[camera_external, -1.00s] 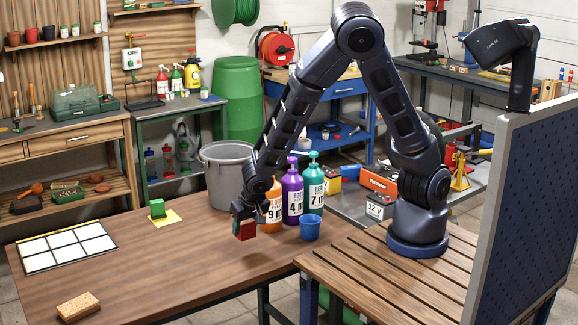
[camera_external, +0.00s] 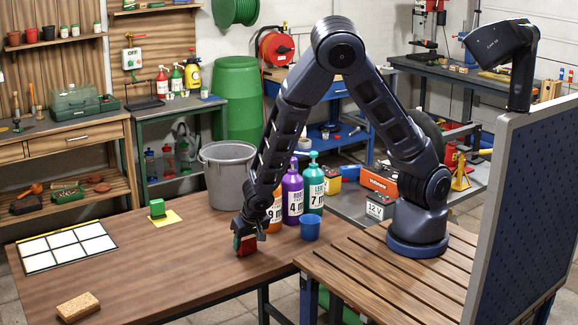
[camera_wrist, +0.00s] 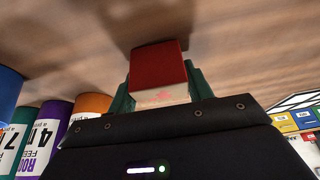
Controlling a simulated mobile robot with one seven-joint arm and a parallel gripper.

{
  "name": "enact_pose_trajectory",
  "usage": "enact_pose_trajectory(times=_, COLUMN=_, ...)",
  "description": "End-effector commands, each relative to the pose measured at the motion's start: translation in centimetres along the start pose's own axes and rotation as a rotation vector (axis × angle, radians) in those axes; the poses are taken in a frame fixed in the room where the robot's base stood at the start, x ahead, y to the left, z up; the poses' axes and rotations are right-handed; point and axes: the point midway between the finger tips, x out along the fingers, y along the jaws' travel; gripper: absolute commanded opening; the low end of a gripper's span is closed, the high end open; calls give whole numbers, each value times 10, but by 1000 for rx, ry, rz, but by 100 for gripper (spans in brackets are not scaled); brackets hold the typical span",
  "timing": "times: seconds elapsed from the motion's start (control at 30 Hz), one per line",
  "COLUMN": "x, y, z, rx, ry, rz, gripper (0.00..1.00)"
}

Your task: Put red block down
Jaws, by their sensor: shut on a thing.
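The red block (camera_external: 247,246) is between the fingers of my gripper (camera_external: 245,238) in the external view. It is at or just above the brown tabletop, in front of the bottles; I cannot tell whether it touches the wood. In the wrist view the red block (camera_wrist: 159,66) shows a red face and a pale side with a red mark. The green fingers of my gripper (camera_wrist: 160,92) are shut on it from both sides. The tabletop (camera_wrist: 60,40) fills the background, with a dark shadow close to the block.
An orange, a purple (camera_external: 292,197) and a teal bottle (camera_external: 314,188) and a blue cup (camera_external: 310,228) stand behind and right. A green block (camera_external: 157,208) sits on a yellow square. A white grid (camera_external: 68,246) and a sponge-like block (camera_external: 78,306) lie left. The front middle is clear.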

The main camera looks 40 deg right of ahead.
Motion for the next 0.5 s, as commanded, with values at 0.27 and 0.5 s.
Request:
enact_pose_trajectory(times=0.27, x=1, y=0, z=0, rx=0, ry=0, rz=0, gripper=72)
enact_pose_trajectory(times=0.5, x=0, y=0, z=0, rx=0, ry=0, rz=0, gripper=72)
